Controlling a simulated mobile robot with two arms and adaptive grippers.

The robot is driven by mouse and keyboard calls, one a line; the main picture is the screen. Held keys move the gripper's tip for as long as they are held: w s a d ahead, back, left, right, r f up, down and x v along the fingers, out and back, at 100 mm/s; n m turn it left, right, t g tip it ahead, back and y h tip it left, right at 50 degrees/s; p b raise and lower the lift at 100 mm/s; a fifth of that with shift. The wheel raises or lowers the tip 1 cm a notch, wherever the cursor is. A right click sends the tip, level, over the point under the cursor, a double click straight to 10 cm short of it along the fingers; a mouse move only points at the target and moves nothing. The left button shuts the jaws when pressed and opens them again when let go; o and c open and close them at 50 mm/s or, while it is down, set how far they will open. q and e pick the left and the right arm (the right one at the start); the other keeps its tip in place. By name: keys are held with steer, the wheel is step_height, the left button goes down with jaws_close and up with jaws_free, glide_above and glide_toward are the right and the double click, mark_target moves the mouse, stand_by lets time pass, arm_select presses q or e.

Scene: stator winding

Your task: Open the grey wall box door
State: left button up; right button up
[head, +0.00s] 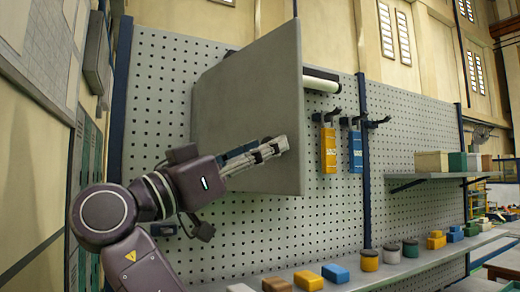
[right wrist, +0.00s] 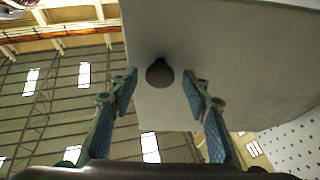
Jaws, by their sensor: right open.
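The grey wall box (head: 235,100) is on the pegboard, with a large flat grey panel facing me. I cannot tell from the head view whether its door stands ajar. In the right wrist view the grey door panel (right wrist: 240,70) fills the upper right, with a dark round knob (right wrist: 160,73) near its left edge. My right gripper (head: 280,147) is in front of the panel's lower right part. In the wrist view its fingers are open, one on each side of the knob, with gaps visible. The knob is hidden in the head view. My left gripper is not in view.
An orange tool (head: 328,150) and a blue tool (head: 355,152) hang on the pegboard (head: 410,120) right of the box. A white roll (head: 322,80) is behind the panel's right edge. A lower shelf (head: 385,272) holds several coloured blocks and pots. A higher shelf (head: 430,176) holds boxes.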

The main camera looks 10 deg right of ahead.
steer(key=v, duration=0.7)
steer(key=shift+a, duration=0.2)
steer(key=shift+s, duration=0.15)
steer(key=shift+c, duration=0.7)
